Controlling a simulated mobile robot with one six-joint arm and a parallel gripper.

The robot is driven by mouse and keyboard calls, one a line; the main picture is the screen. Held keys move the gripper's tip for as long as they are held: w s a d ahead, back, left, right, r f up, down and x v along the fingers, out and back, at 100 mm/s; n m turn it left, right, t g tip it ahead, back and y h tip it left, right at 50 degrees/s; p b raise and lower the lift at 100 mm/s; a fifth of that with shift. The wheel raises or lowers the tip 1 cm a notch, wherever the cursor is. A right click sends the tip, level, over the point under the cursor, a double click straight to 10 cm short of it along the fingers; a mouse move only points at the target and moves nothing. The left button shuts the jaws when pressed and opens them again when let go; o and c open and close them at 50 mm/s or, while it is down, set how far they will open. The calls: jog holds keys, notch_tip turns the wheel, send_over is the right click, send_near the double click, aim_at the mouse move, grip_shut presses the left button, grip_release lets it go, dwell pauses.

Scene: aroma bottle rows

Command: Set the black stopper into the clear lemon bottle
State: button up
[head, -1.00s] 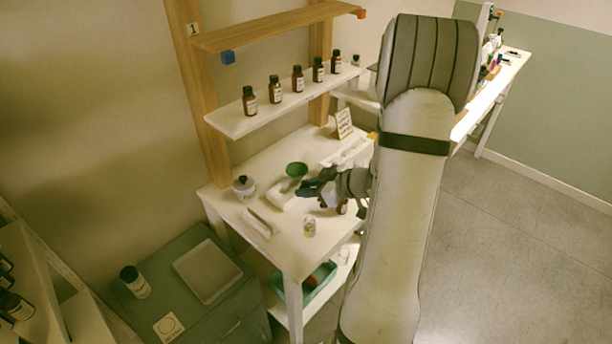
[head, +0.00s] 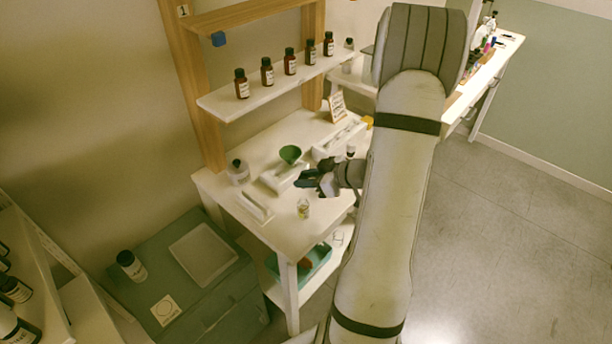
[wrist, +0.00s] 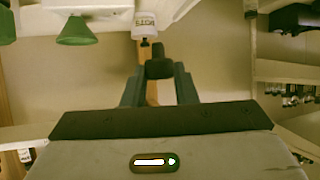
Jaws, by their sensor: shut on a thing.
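My gripper (wrist: 158,88) is shut on the black stopper (wrist: 158,66), a dark piece standing out between the fingertips in the wrist view. In the head view my gripper (head: 308,181) is above the worktable, and the stopper is hard to tell from the dark fingers. The clear lemon bottle (head: 304,209), small with a yellowish tint, stands on the table just in front of and below the gripper, apart from it. I cannot make out that bottle in the wrist view.
A white jar with a dark lid (head: 238,172) and a green funnel (head: 290,154) stand behind the gripper; the funnel also shows in the wrist view (wrist: 76,32). A white tray (head: 256,207) lies left of the clear bottle. Brown bottles line the shelf (head: 270,90) above.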

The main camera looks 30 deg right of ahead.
aim_at(306, 204)
jog(key=shift+f+b, duration=0.85)
jog(key=shift+f, duration=0.9)
jog(key=shift+p, duration=0.8)
jog(key=shift+f+b, duration=0.85)
jog(key=shift+f, duration=0.6)
jog(key=o, duration=1)
jog(key=shift+o, duration=0.2)
jog(key=v, duration=0.7)
jog(key=shift+s+d+r, duration=0.2)
jog(key=shift+s, duration=0.05)
